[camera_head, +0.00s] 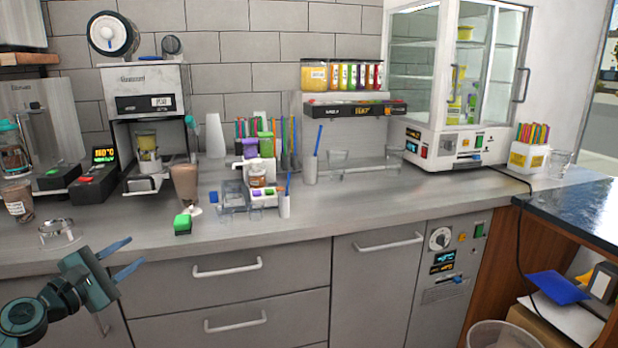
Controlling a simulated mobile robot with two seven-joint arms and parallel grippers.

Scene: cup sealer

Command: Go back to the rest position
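My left gripper (121,259) is at the lower left, in front of the counter's front edge and drawers. Its two blue fingers are spread apart with nothing between them. It is clear of the objects on the counter. The cup sealer (146,90), a silver and black machine, stands against the tiled wall at the left. A cup with brown contents (185,182) stands upright on the counter to the right of the sealer's base. My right gripper is not in view.
A green-topped block (182,223) and a metal ring stand (57,233) sit near the counter's front edge. A small organizer (262,195) stands mid-counter. A glass-door cabinet (457,80) is at the right. The counter's front middle (370,210) is clear.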

